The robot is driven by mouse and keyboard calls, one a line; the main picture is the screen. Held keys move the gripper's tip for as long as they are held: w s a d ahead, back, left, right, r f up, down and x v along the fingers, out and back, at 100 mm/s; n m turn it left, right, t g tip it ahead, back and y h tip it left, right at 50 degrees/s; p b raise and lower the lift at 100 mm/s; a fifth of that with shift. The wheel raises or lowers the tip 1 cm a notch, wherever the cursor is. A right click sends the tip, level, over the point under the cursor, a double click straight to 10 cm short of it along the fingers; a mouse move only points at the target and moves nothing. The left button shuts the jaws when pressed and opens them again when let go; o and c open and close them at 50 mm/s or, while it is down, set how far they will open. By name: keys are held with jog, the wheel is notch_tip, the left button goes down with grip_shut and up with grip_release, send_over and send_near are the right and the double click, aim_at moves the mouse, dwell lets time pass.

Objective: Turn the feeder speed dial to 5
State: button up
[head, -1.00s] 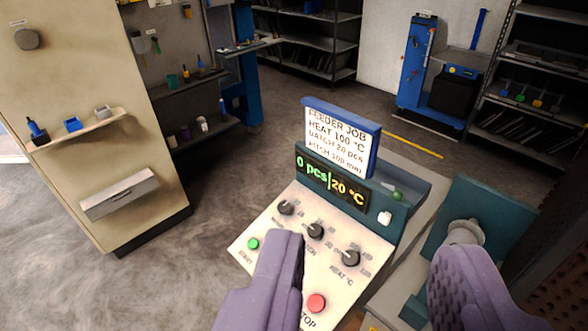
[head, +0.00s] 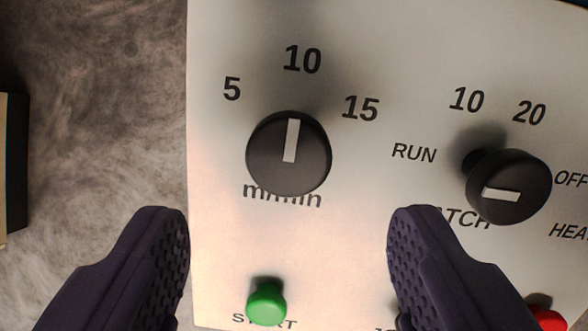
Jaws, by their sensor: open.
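The feeder speed dial (head: 265,160) is a round black knob on the cream panel, marked "m/min" below and 5, 10 and 15 around its top. Its white pointer line stands almost straight up, towards the 10. The 5 lies up and to the left of it. My gripper (head: 288,215) is open and empty. Its two purple-grey ridged fingers stand wide apart, one low on each side of the dial in the picture, and neither touches it.
A second black knob (head: 520,200), marked RUN, 10, 20 and OFF, sits to the right. A green START button (head: 266,303) is below the dial, between the fingers. A red button (head: 547,318) shows at the lower right corner. The panel (head: 340,235) ends left of the dial, with floor beyond.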

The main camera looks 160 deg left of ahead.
aim_at(289, 160)
jog(key=b+x, duration=0.1)
jog(key=x, duration=0.5)
jog(key=shift+w+f, duration=0.1)
jog(key=shift+f, duration=0.05)
jog(key=c, duration=1.1)
